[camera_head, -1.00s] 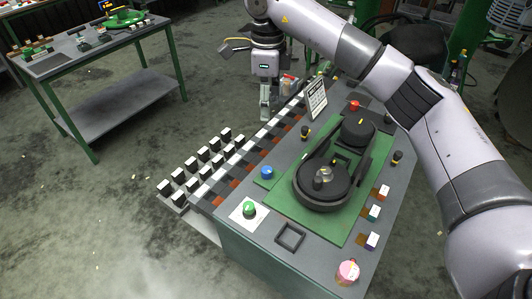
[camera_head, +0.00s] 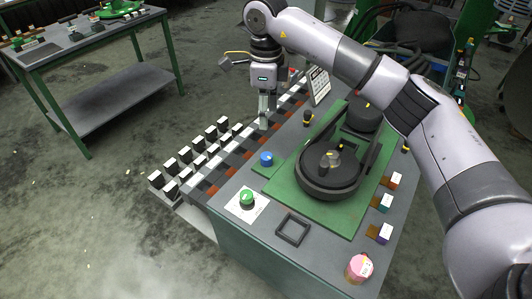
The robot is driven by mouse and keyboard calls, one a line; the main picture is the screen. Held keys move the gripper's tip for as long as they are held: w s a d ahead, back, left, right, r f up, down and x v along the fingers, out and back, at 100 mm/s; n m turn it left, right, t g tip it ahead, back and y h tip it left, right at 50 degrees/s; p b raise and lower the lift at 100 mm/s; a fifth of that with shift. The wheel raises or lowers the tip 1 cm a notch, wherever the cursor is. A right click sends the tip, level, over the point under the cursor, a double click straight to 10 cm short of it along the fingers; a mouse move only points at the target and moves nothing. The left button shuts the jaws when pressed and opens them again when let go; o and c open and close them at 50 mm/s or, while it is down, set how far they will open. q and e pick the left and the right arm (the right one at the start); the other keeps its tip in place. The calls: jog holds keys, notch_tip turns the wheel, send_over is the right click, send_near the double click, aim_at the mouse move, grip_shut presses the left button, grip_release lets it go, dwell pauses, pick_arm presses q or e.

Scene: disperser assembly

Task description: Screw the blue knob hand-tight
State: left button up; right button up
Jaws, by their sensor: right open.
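My right arm reaches in from the right over the far side of the bench. My left gripper does not show.
A round black disperser body (camera_head: 328,172) stands on the green plate. A green knob (camera_head: 246,197) sits on a white square in front of the blue knob. A pink cylinder (camera_head: 358,268) stands at the near right. Rows of black-and-white parts (camera_head: 200,158) line the left edge.

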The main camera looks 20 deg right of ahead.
aim_at(266, 156)
notch_tip(266, 156, down, 15)
jog(key=p, duration=0.3)
jog(key=shift+d+r+p, duration=0.1)
jog(key=shift+p, duration=0.25)
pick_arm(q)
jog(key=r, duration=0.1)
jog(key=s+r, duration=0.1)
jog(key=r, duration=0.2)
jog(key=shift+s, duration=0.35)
pick_arm(e)
jog(key=shift+c, duration=0.3)
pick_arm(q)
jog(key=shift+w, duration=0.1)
pick_arm(e)
jog(key=c, duration=1.1)
